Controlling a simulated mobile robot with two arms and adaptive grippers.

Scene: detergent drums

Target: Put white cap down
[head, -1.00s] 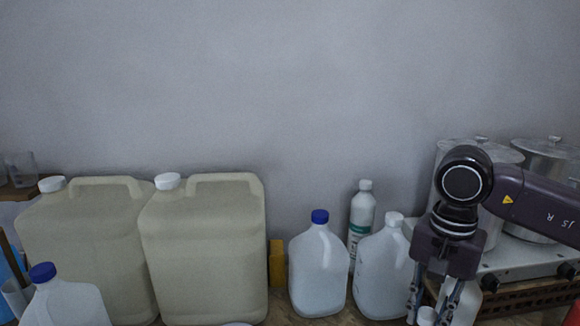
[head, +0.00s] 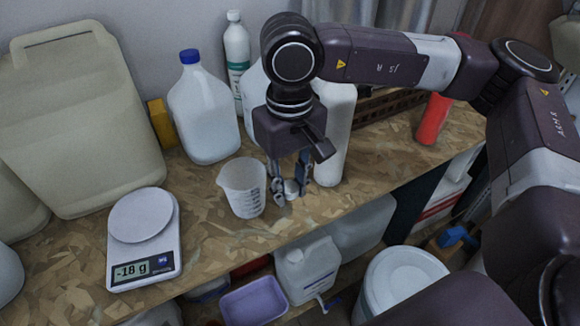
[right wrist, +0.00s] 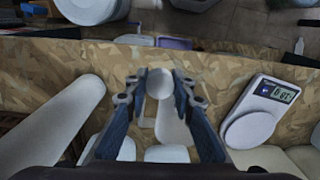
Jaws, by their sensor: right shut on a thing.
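The white cap (head: 291,187) sits between the fingertips of my right gripper (head: 288,188), which is shut on it. The gripper points down, with the cap low over the front part of the wooden table (head: 215,262); I cannot tell if the cap touches the table. In the right wrist view the cap (right wrist: 160,84) shows as a round white disc between the two fingers (right wrist: 160,92). My left gripper is in neither view.
A measuring beaker (head: 243,188) stands just left of the gripper, and a kitchen scale (head: 143,240) farther left. A blue-capped jug (head: 204,110) and a white bottle (head: 335,135) stand close by. The table edge is near; a lower shelf holds a purple tub (head: 254,302).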

